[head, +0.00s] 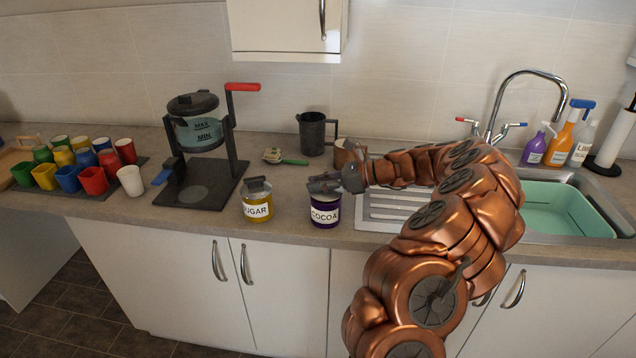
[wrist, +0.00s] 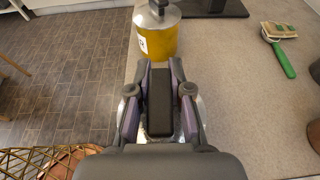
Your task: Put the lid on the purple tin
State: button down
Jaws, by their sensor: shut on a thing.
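The purple tin (head: 325,209), labelled COCOA, stands upright near the counter's front edge. My gripper (head: 324,184) is right over its top. In the wrist view my gripper (wrist: 159,85) is shut on a dark block-like handle (wrist: 160,105). Slivers of a silvery lid (wrist: 201,103) show around the fingers below it. The gripper hides most of the lid and the tin's mouth. I cannot tell whether the lid touches the rim or hangs just above it.
A yellow SUGAR tin (head: 257,205) with its lid on stands close to the left. The sink's drainer (head: 385,205) lies to the right.

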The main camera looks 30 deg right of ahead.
jog(key=shift+f, duration=0.7)
dwell(0.6)
jog(key=c, duration=1)
grip_release()
jog(key=v, duration=1.2)
jog(key=shift+a+r, duration=0.1)
